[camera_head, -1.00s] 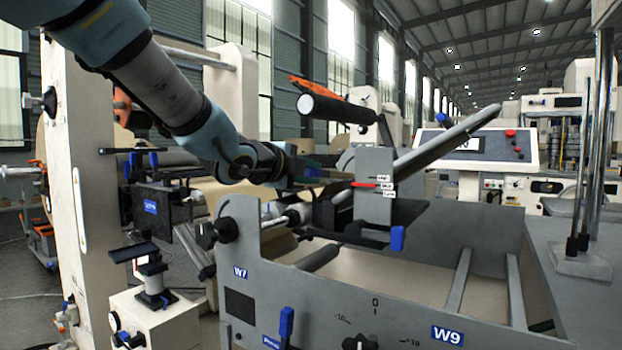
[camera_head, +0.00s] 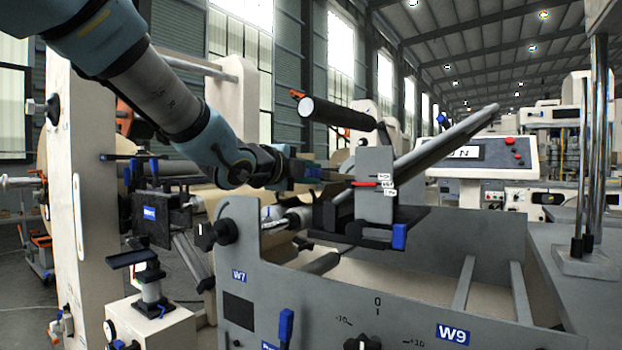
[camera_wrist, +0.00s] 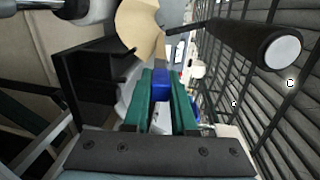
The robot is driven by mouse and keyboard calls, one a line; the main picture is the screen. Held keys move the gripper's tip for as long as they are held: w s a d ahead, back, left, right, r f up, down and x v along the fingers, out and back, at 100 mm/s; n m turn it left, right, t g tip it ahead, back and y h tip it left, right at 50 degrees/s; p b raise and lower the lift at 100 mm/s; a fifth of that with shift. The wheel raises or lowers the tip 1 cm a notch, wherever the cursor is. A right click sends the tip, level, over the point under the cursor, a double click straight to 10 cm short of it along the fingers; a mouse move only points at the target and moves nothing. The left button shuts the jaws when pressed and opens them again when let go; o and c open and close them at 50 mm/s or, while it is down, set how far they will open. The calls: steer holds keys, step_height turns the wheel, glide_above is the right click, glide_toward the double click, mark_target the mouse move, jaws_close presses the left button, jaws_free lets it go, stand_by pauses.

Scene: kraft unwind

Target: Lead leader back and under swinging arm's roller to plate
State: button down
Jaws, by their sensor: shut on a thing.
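My gripper (camera_head: 338,174) is beside the upright grey bracket (camera_head: 375,185) in the head view, below the dark roller (camera_head: 335,113) of the swinging arm. In the wrist view, its green fingers (camera_wrist: 161,100) are shut on a small blue piece (camera_wrist: 161,84). I cannot tell whether this piece belongs to the leader. A tan kraft surface (camera_wrist: 140,28) shows beyond the fingertips. The roller (camera_wrist: 255,45) with its white end is at the upper right there, apart from the fingers. I cannot make out the leader's edge or tell which part is the plate.
A black bracket (camera_wrist: 85,70) stands close left of the fingers in the wrist view. The grey side frame (camera_head: 290,290) marked W7 and W9 is in front. A slanted grey bar (camera_head: 445,140) rises to the right. A control panel (camera_head: 470,150) is behind.

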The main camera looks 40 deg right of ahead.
steer(key=shift+r, duration=0.2)
step_height(320, 180, up, 8)
steer(key=w+p, duration=0.2)
steer(key=p, duration=0.6)
steer(key=shift+w+a+r, duration=0.2)
steer(key=shift+w+a, duration=0.15)
steer(key=shift+s+f+h+b, duration=0.1)
steer(key=shift+f+h+b, duration=0.85)
steer(key=shift+b, duration=2.8)
steer(key=shift+f+y, duration=0.2)
steer(key=shift+y, duration=0.15)
steer(key=w+a+p, duration=0.3)
steer(key=w+p, duration=0.2)
steer(key=w, duration=0.7)
steer(key=w+a+p, duration=0.3)
steer(key=w+p, duration=0.2)
steer(key=w, duration=0.8)
steer(key=shift+a+f, duration=0.15)
steer(key=shift+a, duration=0.2)
